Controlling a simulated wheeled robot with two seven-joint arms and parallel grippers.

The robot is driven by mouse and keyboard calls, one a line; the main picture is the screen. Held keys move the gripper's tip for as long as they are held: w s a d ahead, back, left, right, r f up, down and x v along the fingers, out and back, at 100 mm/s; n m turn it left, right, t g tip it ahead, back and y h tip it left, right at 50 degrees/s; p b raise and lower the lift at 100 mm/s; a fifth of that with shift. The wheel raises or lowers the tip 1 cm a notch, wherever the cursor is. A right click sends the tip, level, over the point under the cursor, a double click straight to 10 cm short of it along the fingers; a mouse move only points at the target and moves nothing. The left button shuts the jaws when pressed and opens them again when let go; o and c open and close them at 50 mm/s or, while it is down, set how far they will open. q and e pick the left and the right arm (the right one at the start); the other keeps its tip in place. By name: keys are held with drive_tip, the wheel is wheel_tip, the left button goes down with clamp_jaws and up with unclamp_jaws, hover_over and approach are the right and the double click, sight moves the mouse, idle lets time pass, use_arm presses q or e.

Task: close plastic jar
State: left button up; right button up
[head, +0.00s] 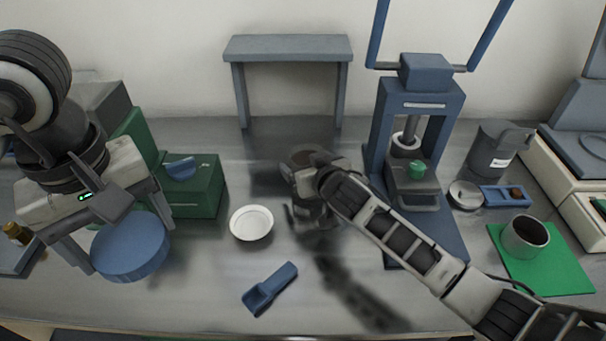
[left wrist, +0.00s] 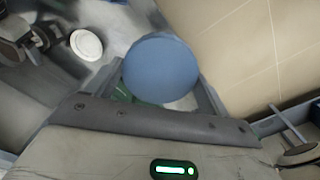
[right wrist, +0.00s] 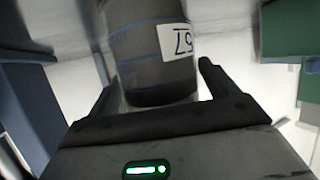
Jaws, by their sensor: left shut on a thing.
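My left gripper (head: 108,246) is shut on a round blue lid (head: 131,246), held above the table at the left. The lid also shows between the fingers in the left wrist view (left wrist: 160,68). The dark grey plastic jar (head: 303,158) stands upright near the table's middle, its lower part hidden by my right gripper. In the right wrist view the jar (right wrist: 148,50) has a white label and lies between the fingers of my right gripper (right wrist: 155,85). A gap shows beside the right finger, so this gripper looks open around the jar.
A white dish (head: 251,223) and a blue scoop-like part (head: 270,289) lie between the arms. A green box (head: 196,187) stands behind the lid. A blue press (head: 423,150) stands right of the jar, with a grey shelf (head: 288,48) behind. A mug (head: 525,236) sits at right.

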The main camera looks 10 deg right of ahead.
sight(122, 226)
drive_tip(key=c, duration=1)
drive_tip(key=shift+r, duration=0.1)
use_arm(q)
drive_tip(key=shift+r, duration=0.25)
use_arm(e)
wheel_tip(122, 226, up, 10)
